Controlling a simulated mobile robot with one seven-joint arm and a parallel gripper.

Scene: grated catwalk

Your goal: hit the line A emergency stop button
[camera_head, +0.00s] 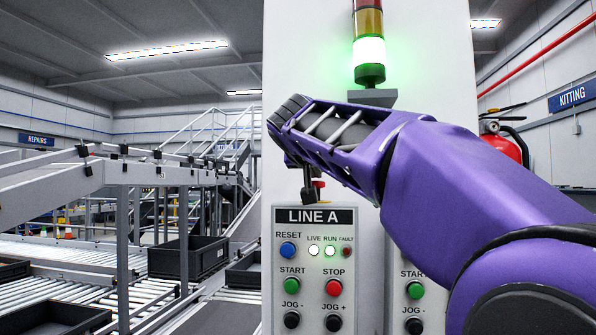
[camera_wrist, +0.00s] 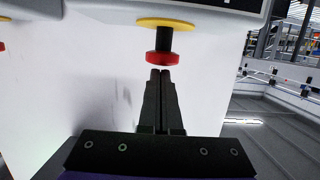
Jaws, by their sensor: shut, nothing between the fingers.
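The emergency stop button is a red mushroom cap on a dark stem with a yellow collar. In the head view the red cap (camera_head: 319,184) shows just above the LINE A panel (camera_head: 314,240), partly hidden by my gripper. In the wrist view the red cap (camera_wrist: 162,58) is right ahead of the fingertips. My gripper (camera_wrist: 160,72) is shut and empty. In the head view its dark fingers (camera_head: 308,194) point down beside the button. The tips are very close to the cap; I cannot tell if they touch.
Below are the blue RESET button (camera_head: 288,250), green START (camera_head: 291,286), red STOP (camera_head: 334,288) and black jog buttons. A second panel (camera_head: 414,290) stands to the right, partly behind my arm. A stack light (camera_head: 369,50) glows green above. Conveyors with bins (camera_head: 188,257) lie left.

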